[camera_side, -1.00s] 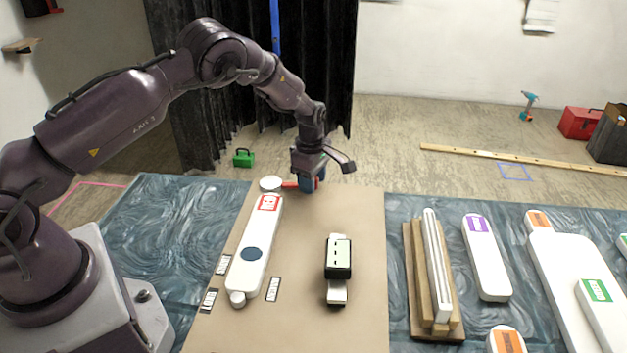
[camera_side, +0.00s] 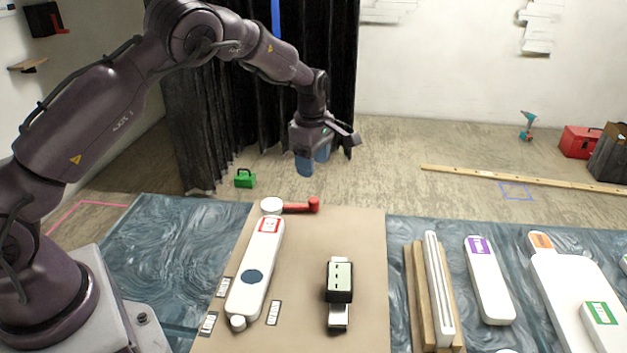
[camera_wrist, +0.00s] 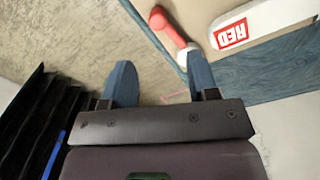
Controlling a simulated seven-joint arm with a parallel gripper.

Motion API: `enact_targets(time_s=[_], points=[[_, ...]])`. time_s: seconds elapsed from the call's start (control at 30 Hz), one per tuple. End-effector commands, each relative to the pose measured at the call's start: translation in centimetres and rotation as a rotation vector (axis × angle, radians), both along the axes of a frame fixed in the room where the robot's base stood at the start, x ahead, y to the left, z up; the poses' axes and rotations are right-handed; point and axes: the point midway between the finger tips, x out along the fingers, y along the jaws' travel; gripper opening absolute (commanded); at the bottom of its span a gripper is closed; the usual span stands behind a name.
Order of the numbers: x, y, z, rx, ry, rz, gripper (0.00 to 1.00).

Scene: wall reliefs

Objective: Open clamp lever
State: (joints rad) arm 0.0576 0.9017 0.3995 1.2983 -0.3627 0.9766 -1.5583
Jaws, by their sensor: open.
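The clamp lever (camera_side: 298,208) is a red bar with a red knob (camera_side: 314,205) at its right end. It points right from a white round pivot (camera_side: 271,205) at the far end of the tan board. In the wrist view the red lever (camera_wrist: 168,25) shows at top centre, and its pivot end is partly hidden by a finger. My gripper (camera_side: 313,163) has blue fingers and hangs above and beyond the lever, apart from it.
A long white block (camera_side: 265,247) with a red label lies just in front of the pivot. A black-and-white device (camera_side: 340,283) stands on the tan board (camera_side: 300,300). White and wooden pieces lie on the blue cloth at right. Above the board is free room.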

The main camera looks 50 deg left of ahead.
Motion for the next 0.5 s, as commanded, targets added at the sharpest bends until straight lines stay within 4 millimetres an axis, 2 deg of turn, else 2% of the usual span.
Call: enact_targets(time_s=[0.13, 0.43, 0.47, 0.5], points=[[0.0, 0.0, 1.4, 0.000, -0.001, -0.001, 0.54], [-0.1, 0.0, 1.7, 0.000, 0.000, 0.000, 0.54], [-0.1, 0.0, 1.7, 0.000, 0.000, 0.000, 0.52], [-0.1, 0.1, 1.7, 0.000, 0.000, 0.002, 0.43]])
